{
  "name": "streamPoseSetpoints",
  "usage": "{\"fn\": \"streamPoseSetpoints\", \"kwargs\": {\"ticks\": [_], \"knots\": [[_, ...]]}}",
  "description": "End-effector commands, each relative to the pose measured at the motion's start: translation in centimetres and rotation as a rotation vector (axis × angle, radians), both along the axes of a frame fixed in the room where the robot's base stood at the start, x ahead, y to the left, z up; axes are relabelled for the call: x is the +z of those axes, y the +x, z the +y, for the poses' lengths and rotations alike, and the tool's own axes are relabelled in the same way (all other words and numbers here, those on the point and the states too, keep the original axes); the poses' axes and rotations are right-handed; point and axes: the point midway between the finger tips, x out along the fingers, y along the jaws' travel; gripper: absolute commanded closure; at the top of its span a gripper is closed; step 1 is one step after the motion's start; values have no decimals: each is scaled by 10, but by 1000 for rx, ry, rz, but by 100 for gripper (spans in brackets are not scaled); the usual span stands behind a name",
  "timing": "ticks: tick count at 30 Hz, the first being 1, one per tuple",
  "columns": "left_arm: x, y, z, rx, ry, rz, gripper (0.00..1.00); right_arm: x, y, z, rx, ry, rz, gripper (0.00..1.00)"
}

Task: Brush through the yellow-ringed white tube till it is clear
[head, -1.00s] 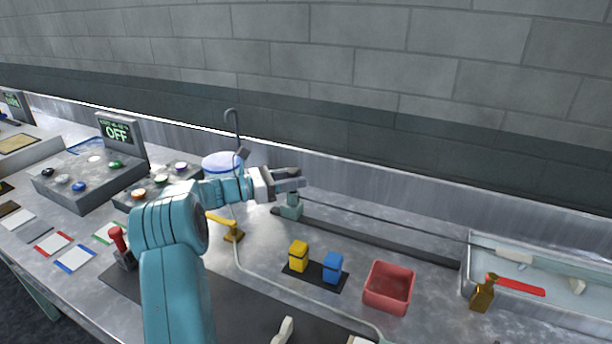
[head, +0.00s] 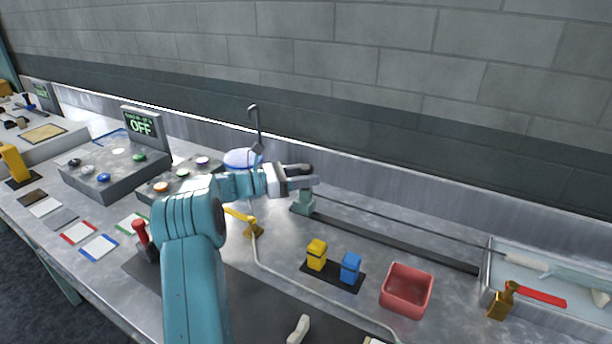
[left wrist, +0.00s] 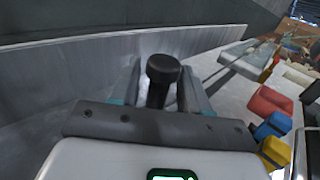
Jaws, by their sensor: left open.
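My left gripper (head: 304,182) is open at the grey-green carriage (head: 305,202) at the left end of a dark rail. In the left wrist view, a black knob (left wrist: 162,70) stands between the two open fingers (left wrist: 163,92), and I see no clear grip on it. A thin dark rod (head: 400,221) runs from the carriage above the rail to the tray at the right. A whitish tube (head: 524,262) lies at that tray in line with the rod. I cannot make out a yellow ring on it or see inside it. My right gripper is not in view.
The pale tray (head: 487,287) stands at the right, with a brass stand (head: 503,300) in front. A red bin (head: 407,289) and yellow (head: 317,255) and blue (head: 351,268) blocks stand before the rail (head: 400,244). A panel reading OFF (head: 141,125) is at the left.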

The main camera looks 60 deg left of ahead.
Motion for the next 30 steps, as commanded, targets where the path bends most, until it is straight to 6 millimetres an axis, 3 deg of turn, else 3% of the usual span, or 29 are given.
{"fn": "streamPoseSetpoints", "kwargs": {"ticks": [5,18,24,30], "knots": [[-1,-24,9,6,1,2,54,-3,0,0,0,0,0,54],[-1,-130,38,4,2,2,54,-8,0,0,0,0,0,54],[0,-152,44,2,0,1,54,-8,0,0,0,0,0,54],[0,-156,45,0,0,0,54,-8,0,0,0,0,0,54]]}}
